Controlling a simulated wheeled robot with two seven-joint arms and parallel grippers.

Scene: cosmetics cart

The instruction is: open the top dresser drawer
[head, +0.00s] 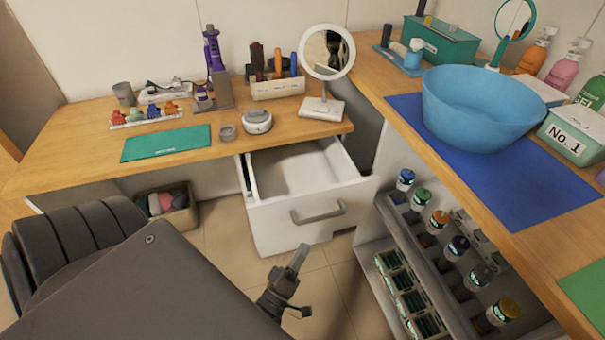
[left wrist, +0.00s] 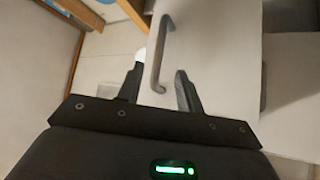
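The dresser's top drawer (head: 309,212) is pulled well out, and its empty white inside shows in the head view. Its grey bar handle (head: 318,212) is on the white front. My left gripper (head: 298,256) is in front of the drawer and below the handle, apart from it in the head view. In the left wrist view my left gripper (left wrist: 160,72) has its two fingers spread, with the lower end of the handle (left wrist: 161,50) showing between and beyond the tips. Nothing is held. My right gripper is out of view.
A cart shelf with several bottles (head: 438,222) is close on the right of the drawer. A bin (head: 168,205) sits under the desk. Tiled floor in front of the drawer is clear.

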